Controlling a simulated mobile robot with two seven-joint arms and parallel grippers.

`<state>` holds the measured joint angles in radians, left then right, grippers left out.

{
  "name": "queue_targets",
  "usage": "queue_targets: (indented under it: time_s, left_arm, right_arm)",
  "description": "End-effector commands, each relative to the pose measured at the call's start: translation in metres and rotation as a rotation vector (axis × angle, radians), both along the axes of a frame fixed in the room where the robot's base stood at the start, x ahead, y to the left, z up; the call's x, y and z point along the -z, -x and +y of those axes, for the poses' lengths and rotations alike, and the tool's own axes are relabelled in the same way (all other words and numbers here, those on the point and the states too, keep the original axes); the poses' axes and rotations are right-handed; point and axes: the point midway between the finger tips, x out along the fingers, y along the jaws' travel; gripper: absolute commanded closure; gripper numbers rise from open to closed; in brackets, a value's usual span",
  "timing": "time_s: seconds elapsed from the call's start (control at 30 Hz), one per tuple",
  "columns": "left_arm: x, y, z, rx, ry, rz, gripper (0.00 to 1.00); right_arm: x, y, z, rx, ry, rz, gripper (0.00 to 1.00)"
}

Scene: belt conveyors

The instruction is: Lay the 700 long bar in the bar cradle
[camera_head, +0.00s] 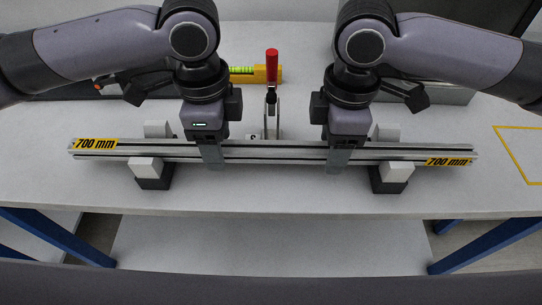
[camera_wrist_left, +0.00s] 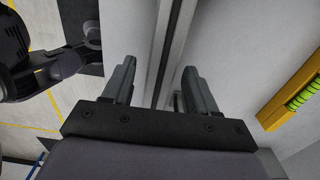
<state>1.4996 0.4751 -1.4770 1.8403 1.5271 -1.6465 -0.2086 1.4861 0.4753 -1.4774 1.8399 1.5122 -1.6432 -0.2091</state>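The long silver bar (camera_head: 275,152) with yellow "700 mm" labels at both ends lies level across the bar cradle. Near each end it sits between a front and a back white block, with the left front block (camera_head: 146,168) and right front block (camera_head: 396,170) on black bases. My left gripper (camera_head: 212,157) points down at the bar left of its middle. In the left wrist view its fingers (camera_wrist_left: 158,85) are apart, with gaps beside the bar (camera_wrist_left: 172,50). My right gripper (camera_head: 339,160) is in a like pose right of the middle, its front finger before the bar; its rear finger is hidden.
A red-handled clamp (camera_head: 272,75) stands behind the bar's middle. A yellow spirit level (camera_head: 265,74) lies at the back, partly hidden by my left arm. A yellow outline (camera_head: 510,150) marks the table at right. The table's front strip (camera_head: 270,195) is clear.

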Motion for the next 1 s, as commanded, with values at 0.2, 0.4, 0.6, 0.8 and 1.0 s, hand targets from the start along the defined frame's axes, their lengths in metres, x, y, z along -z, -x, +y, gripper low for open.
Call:
queue_targets:
  time_s: [0.2, 0.4, 0.6, 0.8, 1.0]
  left_arm:
    - [-0.001, 0.0, 0.0, 0.0, 0.0, -0.001, 0.43]
    - [-0.016, -0.001, 0.0, 0.0, 0.001, -0.004, 0.43]
    - [-0.057, -0.001, -0.001, 0.001, 0.001, -0.005, 0.43]
    - [-0.096, 0.0, -0.001, 0.001, 0.001, -0.003, 0.43]
    - [-0.117, 0.0, 0.0, 0.0, 0.0, -0.001, 0.43]
  right_arm:
    - [-0.001, 0.0, 0.0, 0.0, 0.0, 0.0, 0.43]
    - [-0.001, 0.0, 0.0, -0.001, 0.0, 0.0, 0.43]
    - [0.0, 0.0, 0.0, -0.001, 0.0, 0.0, 0.43]
    - [0.0, 0.0, 0.0, -0.001, 0.0, 0.0, 0.43]
    - [-0.001, 0.0, 0.0, -0.001, 0.0, 0.0, 0.43]
